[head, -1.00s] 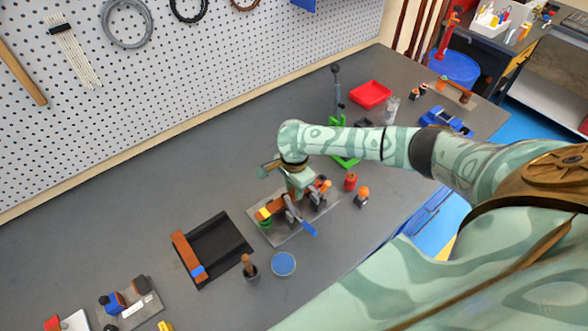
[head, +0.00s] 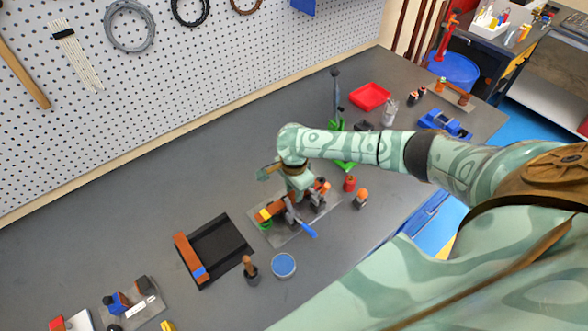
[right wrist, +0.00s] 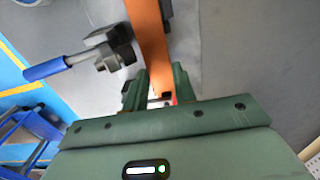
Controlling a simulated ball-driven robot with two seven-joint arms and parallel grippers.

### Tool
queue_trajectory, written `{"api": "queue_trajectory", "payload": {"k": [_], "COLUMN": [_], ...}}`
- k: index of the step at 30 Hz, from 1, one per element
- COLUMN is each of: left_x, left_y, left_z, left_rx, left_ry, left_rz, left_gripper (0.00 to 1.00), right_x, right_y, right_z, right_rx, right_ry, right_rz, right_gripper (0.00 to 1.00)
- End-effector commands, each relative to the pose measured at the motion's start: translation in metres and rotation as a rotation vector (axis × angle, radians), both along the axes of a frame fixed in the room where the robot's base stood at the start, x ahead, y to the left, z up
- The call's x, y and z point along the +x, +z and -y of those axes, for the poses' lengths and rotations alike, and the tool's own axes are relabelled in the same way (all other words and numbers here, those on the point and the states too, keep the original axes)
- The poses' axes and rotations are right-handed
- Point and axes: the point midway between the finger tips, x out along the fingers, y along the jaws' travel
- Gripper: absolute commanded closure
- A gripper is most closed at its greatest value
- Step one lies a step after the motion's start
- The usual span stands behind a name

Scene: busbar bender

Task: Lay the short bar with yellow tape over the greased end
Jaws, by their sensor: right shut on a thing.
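My right gripper (head: 297,188) is shut on a short copper-orange bar (head: 275,208) with yellow tape (head: 264,214) near its left end. The bar is over or at a grey fixture plate (head: 290,239) carrying clamps; whether it touches cannot be told. In the right wrist view, the bar (right wrist: 150,40) runs upward from between the gripper fingers (right wrist: 160,92). A clamp with a blue handle (right wrist: 45,70) is at its left; this handle also shows in the head view (head: 309,231). An orange piece (head: 322,185) shows at the fixture's far end. I cannot make out the greased end. My left gripper is out of view.
A brush (head: 249,267) and a round blue tin (head: 283,265) stand before the fixture. A red pot (head: 350,183) is at its right.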

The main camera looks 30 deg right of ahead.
Motion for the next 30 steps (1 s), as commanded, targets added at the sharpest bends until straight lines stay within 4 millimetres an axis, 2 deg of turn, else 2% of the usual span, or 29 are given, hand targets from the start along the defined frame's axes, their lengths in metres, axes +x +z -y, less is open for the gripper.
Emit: {"api": "queue_trajectory", "payload": {"k": [26,27,29,30], "left_x": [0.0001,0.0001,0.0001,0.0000], "left_y": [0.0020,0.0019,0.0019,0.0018], "left_z": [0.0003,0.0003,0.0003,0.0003], "left_rx": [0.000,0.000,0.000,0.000], "left_ry": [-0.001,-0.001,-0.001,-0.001], "left_rz": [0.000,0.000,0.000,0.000], "left_gripper": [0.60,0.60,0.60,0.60], "right_x": [0.0000,0.0002,0.0002,0.0001], "right_y": [-0.0072,-0.0072,-0.0072,-0.0072], "right_z": [0.0002,0.0003,0.0003,0.0003], "right_rx": [0.000,0.000,0.000,0.000], "right_ry": [-0.001,-0.001,-0.001,-0.001], "right_rz": [0.000,0.000,0.000,0.000], "right_gripper": [1.00,0.65,0.48,0.48]}}
